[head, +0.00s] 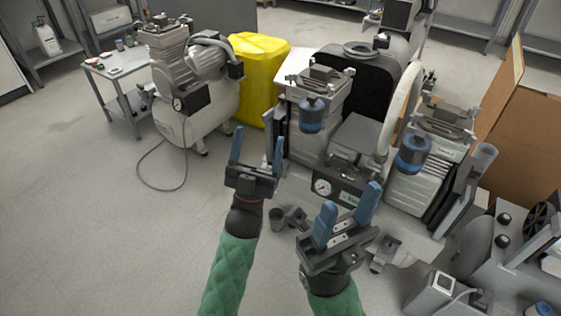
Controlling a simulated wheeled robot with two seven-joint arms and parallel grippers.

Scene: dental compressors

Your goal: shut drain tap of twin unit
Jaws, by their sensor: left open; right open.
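The twin unit (425,185) stands in front of me at centre right, with two grey motor heads, blue-capped filters and a dark front panel carrying a round gauge (322,187). I cannot make out its drain tap for certain; small grey fittings (297,217) show low at its front, between my two grippers. My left gripper (258,148) is open and empty, fingers up, in front of the unit's left side. My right gripper (349,207) is open and empty, in front of the panel and hiding part of the unit's lower front.
A single compressor (205,110) with a trailing cable stands at left, beside a yellow bin (258,75). A small dark cup (277,219) is near the fittings. Cardboard (510,130) and grey equipment (480,245) crowd the right. The floor (90,220) at left is clear.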

